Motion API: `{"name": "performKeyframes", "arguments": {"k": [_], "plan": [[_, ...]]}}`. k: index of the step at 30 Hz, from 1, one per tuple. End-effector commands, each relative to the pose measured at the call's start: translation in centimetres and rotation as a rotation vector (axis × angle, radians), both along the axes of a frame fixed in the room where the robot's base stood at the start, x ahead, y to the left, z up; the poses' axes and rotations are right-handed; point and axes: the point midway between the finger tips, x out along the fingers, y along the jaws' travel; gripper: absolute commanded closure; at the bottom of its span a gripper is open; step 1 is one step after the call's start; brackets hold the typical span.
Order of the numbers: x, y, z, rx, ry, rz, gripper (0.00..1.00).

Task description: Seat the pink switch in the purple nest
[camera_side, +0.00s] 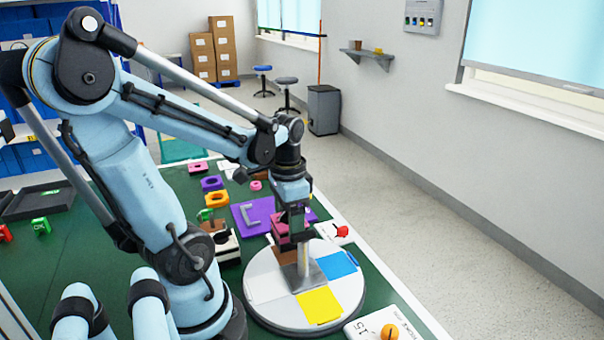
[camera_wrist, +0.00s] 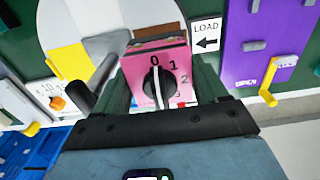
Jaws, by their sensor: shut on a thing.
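In the side view the pink switch (camera_side: 281,231) hangs in my gripper (camera_side: 292,222) near the back edge of a round turntable. The purple nest (camera_side: 241,222) is a flat plate with a grey bracket, just behind and left of the gripper. The purple nest (camera_wrist: 235,70) also shows at right in the wrist view, apart from the switch, marked OPEN.
The white turntable (camera_side: 265,290) has yellow (camera_side: 320,305) and blue (camera_side: 337,264) patches and a grey upright post (camera_side: 303,262). A LOAD arrow sign (camera_wrist: 206,36) lies between switch and nest. A dark device (camera_side: 228,245) and several coloured parts stand left of the nest.

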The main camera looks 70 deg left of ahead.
Motion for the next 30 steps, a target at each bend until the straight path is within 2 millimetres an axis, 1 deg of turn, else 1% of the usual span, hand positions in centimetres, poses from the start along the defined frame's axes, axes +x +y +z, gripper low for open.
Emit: {"name": "performKeyframes", "arguments": {"k": [3, 9, 13, 18, 22, 30], "plan": [[-0.1, 0.0, 1.6, 0.0, 0.0, 0.0, 0.63], [-0.1, 0.0, 4.2, 0.0, 0.001, 0.0, 0.63], [0.0, 0.0, 5.5, 0.0, 0.001, 0.0, 0.63], [0.2, 0.3, 6.5, 0.0, 0.001, 0.001, 0.63], [1.0, 1.6, 6.9, 0.0, 0.001, 0.004, 0.63], [3.0, 5.9, 6.9, -0.001, 0.0, 0.004, 0.63]]}}
